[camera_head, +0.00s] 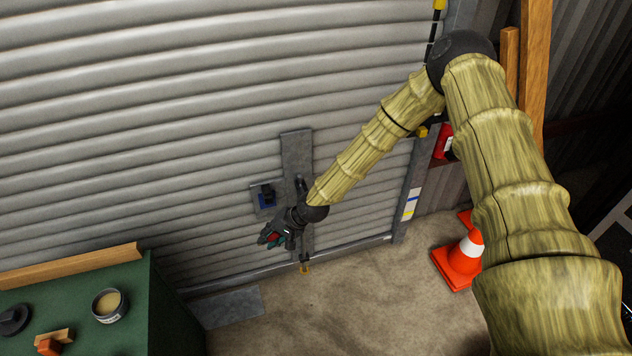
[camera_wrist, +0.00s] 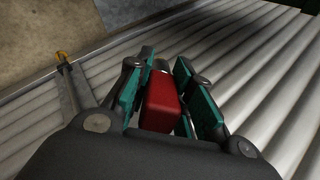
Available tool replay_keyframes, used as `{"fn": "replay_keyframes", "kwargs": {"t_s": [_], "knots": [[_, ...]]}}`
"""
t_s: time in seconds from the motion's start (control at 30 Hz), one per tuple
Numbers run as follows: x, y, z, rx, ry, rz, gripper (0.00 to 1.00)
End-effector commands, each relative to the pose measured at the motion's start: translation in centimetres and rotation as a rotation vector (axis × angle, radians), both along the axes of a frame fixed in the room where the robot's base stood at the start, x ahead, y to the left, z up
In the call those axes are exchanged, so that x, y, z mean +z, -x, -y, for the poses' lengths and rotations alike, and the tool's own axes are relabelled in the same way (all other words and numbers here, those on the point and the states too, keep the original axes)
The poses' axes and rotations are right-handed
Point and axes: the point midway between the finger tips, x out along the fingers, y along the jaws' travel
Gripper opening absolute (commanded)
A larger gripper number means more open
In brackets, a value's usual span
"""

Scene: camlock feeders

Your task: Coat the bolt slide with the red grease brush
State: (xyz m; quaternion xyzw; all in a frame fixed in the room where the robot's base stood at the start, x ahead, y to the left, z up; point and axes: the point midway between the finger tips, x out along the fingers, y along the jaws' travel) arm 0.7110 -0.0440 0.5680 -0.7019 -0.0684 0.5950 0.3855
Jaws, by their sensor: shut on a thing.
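The red grease brush (camera_wrist: 162,98) is between the teal-padded fingers of my gripper (camera_wrist: 160,92); its bristles are hidden. In the head view a little of its red shows at my gripper (camera_head: 273,238), low in front of the shutter. A grey upright metal strip (camera_head: 297,150) is on the shutter just behind my gripper, its middle partly covered by my wrist. A small plate with a dark and blue part (camera_head: 266,197) sits to its left. I cannot tell which part is the bolt slide. A brass-coloured loop (camera_head: 305,268) shows at the strip's lower end.
A green bench (camera_head: 135,325) at lower left holds a tin of pale grease (camera_head: 109,305), an orange block (camera_head: 50,346) and a dark round object (camera_head: 12,318). A traffic cone (camera_head: 462,258) stands right of the shutter (camera_head: 150,110).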

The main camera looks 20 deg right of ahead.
Motion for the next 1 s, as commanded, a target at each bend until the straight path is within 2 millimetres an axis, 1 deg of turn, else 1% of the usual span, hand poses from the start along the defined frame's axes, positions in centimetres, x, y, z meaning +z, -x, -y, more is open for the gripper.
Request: {"fn": "replay_keyframes", "kwargs": {"t_s": [0.03, 0.17, 0.27, 0.37, 0.5, 0.7, 0.8, 0.9, 1.0], "knots": [[1.6, 0.0, 0.2, 0.047, 0.048, -0.019, 0.0], [2.8, 0.6, 1.4, 0.164, 0.175, -0.07, 0.0], [4.0, 0.9, 2.8, 0.243, 0.269, -0.098, 0.0], [5.4, 1.0, 4.6, 0.313, 0.359, -0.117, 0.0], [8.0, 1.1, 7.5, 0.394, 0.472, -0.136, 0.0], [12.1, 0.7, 11.7, 0.463, 0.594, -0.147, 0.0], [13.5, 0.5, 13.2, 0.482, 0.631, -0.15, 0.0], [14.5, 0.3, 14.2, 0.492, 0.653, -0.151, 0.0], [14.9, 0.3, 14.7, 0.495, 0.665, -0.152, 0.0]]}}
